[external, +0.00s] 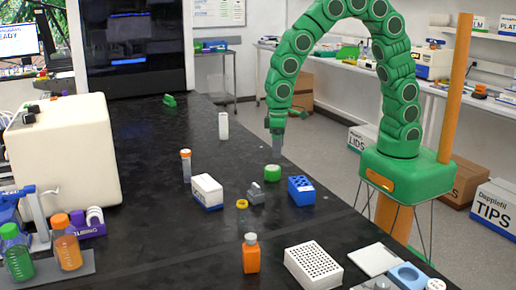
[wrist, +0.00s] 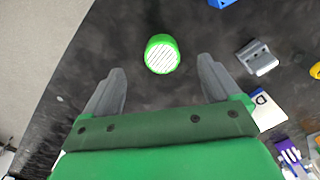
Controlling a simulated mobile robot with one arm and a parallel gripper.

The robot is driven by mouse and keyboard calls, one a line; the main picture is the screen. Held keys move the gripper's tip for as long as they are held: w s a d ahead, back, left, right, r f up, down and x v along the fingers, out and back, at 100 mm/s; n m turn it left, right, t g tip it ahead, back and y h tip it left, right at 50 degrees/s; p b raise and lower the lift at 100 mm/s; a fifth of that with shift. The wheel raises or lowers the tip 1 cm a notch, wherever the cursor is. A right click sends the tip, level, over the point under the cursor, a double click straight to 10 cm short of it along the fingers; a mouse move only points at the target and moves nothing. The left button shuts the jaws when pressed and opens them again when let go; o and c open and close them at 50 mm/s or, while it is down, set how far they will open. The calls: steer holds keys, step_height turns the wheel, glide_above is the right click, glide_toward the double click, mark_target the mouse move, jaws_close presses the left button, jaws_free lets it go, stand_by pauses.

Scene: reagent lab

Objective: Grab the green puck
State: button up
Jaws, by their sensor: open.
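The green puck (external: 272,173) lies on the black bench, below and just left of my gripper's reach in the external view. In the wrist view the puck (wrist: 162,54) shows a white hatched top and a green side. My gripper (external: 277,150) is above the bench close to the puck. In the wrist view my gripper (wrist: 165,75) has its two grey fingers wide apart with nothing between them. The puck lies just beyond the fingertips, roughly centred between them, and the fingers do not touch it.
A blue rack (external: 300,190), a grey block (external: 256,192), a white box (external: 207,191) and a yellow ring (external: 242,204) stand near the puck. An orange bottle (external: 251,256) and a white tube rack (external: 313,267) are at the front.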

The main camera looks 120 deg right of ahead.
mark_target(273, 168)
steer(key=shift+w+d+f, duration=0.4)
steer(key=shift+w+f, duration=0.3)
steer(key=shift+f, duration=4)
steer(key=c, duration=1.2)
steer(key=shift+r, duration=0.1)
